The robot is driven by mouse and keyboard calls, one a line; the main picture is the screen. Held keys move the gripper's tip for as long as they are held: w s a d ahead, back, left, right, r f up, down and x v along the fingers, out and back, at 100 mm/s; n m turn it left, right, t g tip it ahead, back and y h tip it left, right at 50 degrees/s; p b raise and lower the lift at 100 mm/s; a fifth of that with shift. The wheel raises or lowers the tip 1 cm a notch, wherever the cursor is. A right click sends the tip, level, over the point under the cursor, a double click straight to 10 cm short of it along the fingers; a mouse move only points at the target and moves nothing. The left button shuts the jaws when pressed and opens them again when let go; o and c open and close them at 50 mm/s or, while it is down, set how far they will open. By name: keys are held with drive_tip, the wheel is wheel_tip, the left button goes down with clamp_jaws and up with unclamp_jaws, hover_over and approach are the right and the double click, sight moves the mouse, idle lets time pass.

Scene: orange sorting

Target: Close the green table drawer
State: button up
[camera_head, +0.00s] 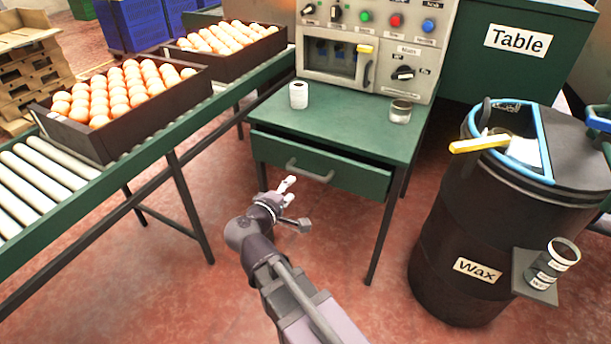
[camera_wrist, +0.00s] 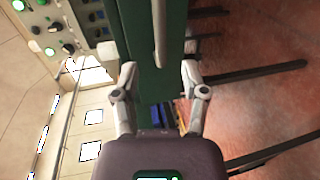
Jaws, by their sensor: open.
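The green table (camera_head: 345,125) has a drawer (camera_head: 350,178) under its top, with a grey bar handle (camera_head: 310,172) on its front. The drawer is partly pulled out, with a dark gap between its front and the tabletop. My gripper (camera_head: 290,190) is in front of the drawer, a little below the handle. It is open and holds nothing. In the wrist view the open fingers of my gripper (camera_wrist: 159,72) point at the green drawer front (camera_wrist: 137,45), with the handle (camera_wrist: 160,35) ahead of the gap between them. Contact cannot be made out.
A control panel (camera_head: 428,52), a white cup (camera_head: 299,95) and a jar (camera_head: 400,113) stand on the table. A roller conveyor (camera_head: 140,133) with crates of oranges is on the left. A black wax barrel (camera_head: 455,225) stands on the right. Floor is free below the drawer.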

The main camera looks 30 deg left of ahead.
sight(305, 175)
drive_tip(key=b+x, duration=0.1)
drive_tip(key=x, duration=0.8)
drive_tip(key=shift+w+b, duration=0.15)
drive_tip(key=shift+b, duration=0.25)
clamp_jaws()
